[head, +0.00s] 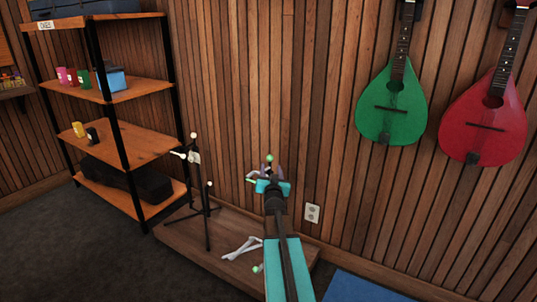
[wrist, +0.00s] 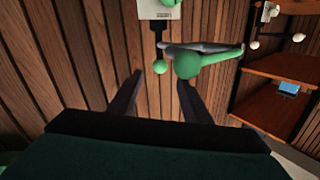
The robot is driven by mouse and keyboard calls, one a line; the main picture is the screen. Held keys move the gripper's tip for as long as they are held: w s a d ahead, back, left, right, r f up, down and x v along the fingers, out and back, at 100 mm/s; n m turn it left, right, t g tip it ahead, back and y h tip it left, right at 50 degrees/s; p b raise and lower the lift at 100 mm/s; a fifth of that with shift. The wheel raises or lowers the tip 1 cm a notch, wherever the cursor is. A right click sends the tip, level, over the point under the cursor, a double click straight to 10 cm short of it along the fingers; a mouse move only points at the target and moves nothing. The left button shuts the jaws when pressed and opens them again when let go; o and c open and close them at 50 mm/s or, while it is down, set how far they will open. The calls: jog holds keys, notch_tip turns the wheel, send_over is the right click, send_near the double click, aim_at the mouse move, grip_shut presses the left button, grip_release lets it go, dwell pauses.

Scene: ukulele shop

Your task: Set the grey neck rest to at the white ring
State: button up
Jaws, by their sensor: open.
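My gripper (head: 270,174) is raised in front of the wooden wall, its jaws apart. In the wrist view its two dark fingers (wrist: 160,96) stand open with nothing clearly between them. A grey arm-like piece (wrist: 207,46), apparently the neck rest, lies just beyond the fingertips; a large green knob (wrist: 188,66) overlaps it. It is on or close to a dark post (wrist: 159,30) with a small green ball (wrist: 160,67). In the head view this piece is mostly hidden around my gripper. I cannot make out the white ring for certain.
Left of my gripper, a black stand (head: 207,222) with white balls and a white rest rises from a low wooden platform (head: 200,250). A white forked piece (head: 243,248) lies on it. A shelf (head: 140,146) stands left; green (head: 392,130) and red (head: 480,135) instruments hang right.

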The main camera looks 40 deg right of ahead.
jog(key=shift+w, duration=0.1)
dwell(0.3)
jog(key=shift+x, duration=1.3)
jog(key=b+x, duration=0.1)
jog(key=x, duration=1)
jog(key=shift+b, duration=0.3)
grip_shut()
